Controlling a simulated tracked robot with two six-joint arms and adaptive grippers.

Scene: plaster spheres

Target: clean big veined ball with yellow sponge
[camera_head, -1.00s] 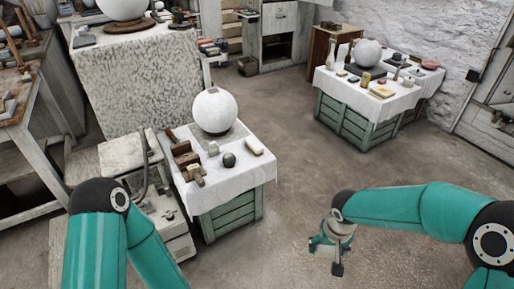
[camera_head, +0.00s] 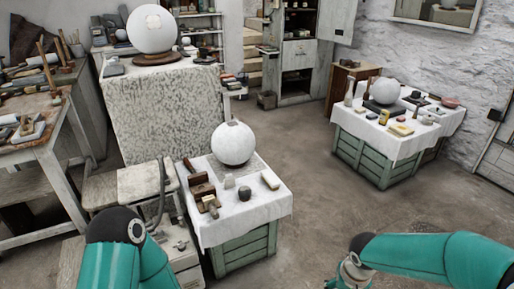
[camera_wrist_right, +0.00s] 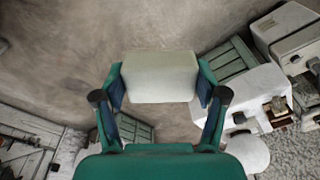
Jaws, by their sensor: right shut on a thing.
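The largest white ball (camera_head: 152,30) rests on a brown round base atop the tall rough stone block, at the upper left. A paler squarish patch shows on its front; veins cannot be made out. A second white ball (camera_head: 232,145) sits on the near cloth-covered table, and a third (camera_head: 384,91) on the far right table. My right gripper (camera_wrist_right: 160,82) is shut on a pale cream block, sponge-like (camera_wrist_right: 160,76), with a finger on each side, above the floor. In the head view my right gripper (camera_head: 345,280) is partly cut off at the bottom edge. My left gripper is out of view.
The far right table (camera_head: 410,150) holds several small items. A workbench (camera_head: 50,130) stands left. The floor (camera_head: 315,190) between the tables is clear.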

